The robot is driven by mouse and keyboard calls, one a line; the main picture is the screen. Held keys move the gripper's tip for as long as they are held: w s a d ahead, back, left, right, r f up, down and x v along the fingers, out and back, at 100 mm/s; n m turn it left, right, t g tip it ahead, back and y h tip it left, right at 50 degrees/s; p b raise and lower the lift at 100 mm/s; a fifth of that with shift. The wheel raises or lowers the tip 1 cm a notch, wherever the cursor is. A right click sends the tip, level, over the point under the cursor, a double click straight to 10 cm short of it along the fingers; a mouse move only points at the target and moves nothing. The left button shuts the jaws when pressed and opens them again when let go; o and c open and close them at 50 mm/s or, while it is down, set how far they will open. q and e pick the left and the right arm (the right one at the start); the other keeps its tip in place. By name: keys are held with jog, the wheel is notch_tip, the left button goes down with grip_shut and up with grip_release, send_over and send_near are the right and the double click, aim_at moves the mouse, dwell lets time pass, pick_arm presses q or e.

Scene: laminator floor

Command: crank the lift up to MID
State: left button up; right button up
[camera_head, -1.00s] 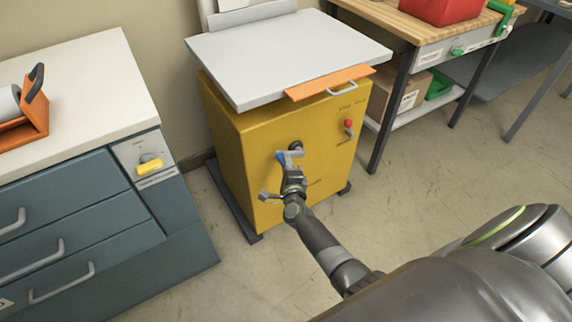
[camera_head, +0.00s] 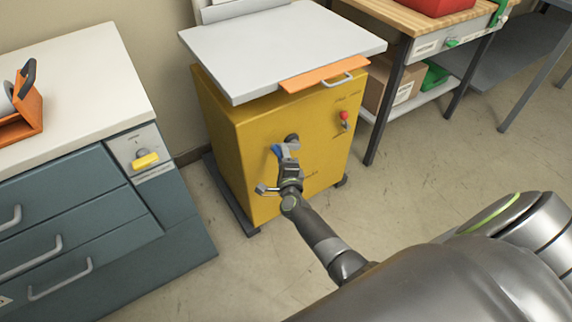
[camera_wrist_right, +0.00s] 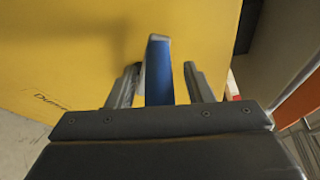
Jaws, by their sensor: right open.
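The lift is a yellow cabinet (camera_head: 235,140) with a flat light-grey top (camera_head: 280,48) and an orange strip at its front edge. A crank hub (camera_head: 291,139) sits on the front face, and a blue crank handle (camera_head: 277,150) shows beside my right gripper (camera_head: 287,154). In the right wrist view the blue handle (camera_wrist_right: 159,75) stands between the two grey fingers (camera_wrist_right: 160,84), with a visible gap on each side. The right gripper is open around the handle. Part of the crank arm is hidden behind the gripper. My left gripper is not in view.
A red-knobbed lever (camera_head: 344,119) is on the lift's front, upper right. A teal drawer cabinet (camera_head: 65,205) with a yellow switch (camera_head: 146,160) stands at left. A wooden-topped bench (camera_head: 425,22) stands at right. Open floor (camera_head: 420,160) lies in front of the bench.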

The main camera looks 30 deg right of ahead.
jog(key=shift+s+a, duration=0.15)
jog(key=shift+s, duration=0.25)
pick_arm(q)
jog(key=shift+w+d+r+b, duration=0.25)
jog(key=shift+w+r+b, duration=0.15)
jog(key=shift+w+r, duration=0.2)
pick_arm(e)
jog(key=v, duration=1.6)
jog(key=shift+s, duration=0.2)
jog(key=shift+r, duration=0.1)
